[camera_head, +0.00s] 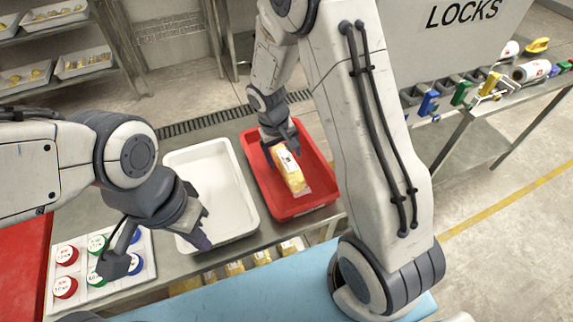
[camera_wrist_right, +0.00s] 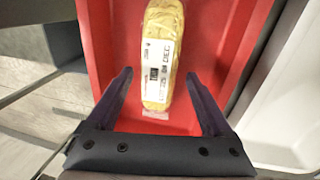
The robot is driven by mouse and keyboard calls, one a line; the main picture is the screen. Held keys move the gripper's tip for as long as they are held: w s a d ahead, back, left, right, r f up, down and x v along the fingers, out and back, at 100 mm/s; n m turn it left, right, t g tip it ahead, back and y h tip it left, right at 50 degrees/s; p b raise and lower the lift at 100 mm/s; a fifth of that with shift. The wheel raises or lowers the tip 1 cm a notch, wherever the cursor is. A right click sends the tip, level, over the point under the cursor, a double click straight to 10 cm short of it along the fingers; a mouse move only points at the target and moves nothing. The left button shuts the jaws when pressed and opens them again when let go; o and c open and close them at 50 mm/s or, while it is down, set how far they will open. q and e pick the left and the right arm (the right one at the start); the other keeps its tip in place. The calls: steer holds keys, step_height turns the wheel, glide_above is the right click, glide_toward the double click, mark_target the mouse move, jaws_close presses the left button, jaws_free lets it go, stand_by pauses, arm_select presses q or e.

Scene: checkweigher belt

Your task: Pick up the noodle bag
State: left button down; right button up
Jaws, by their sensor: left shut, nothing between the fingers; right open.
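The noodle bag (camera_head: 291,172) is a yellow pack with a white printed label, lying in the red tray (camera_head: 322,176). In the right wrist view the noodle bag (camera_wrist_right: 161,52) lies lengthwise, its near end between and beyond my right gripper's fingers. My right gripper (camera_head: 283,150) is open above the red tray at the bag's far end in the head view; in the wrist view the right gripper (camera_wrist_right: 158,85) has its fingers spread with nothing held. My left gripper (camera_head: 203,232) is shut and empty over the near part of the white tray (camera_head: 247,205).
The white tray stands left of the red tray on a metal table. A panel of coloured round weights (camera_head: 66,255) lies at the left. Several yellow packs (camera_head: 235,267) lie near the blue surface (camera_head: 290,285) in front. A bench with padlocks (camera_head: 461,92) stands at the right.

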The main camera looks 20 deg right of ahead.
mark_target(286, 160)
steer(key=f, duration=0.3)
steer(key=shift+d+f, duration=0.35)
steer(key=shift+f, duration=0.05)
jaws_close()
steer(key=shift+r, duration=0.15)
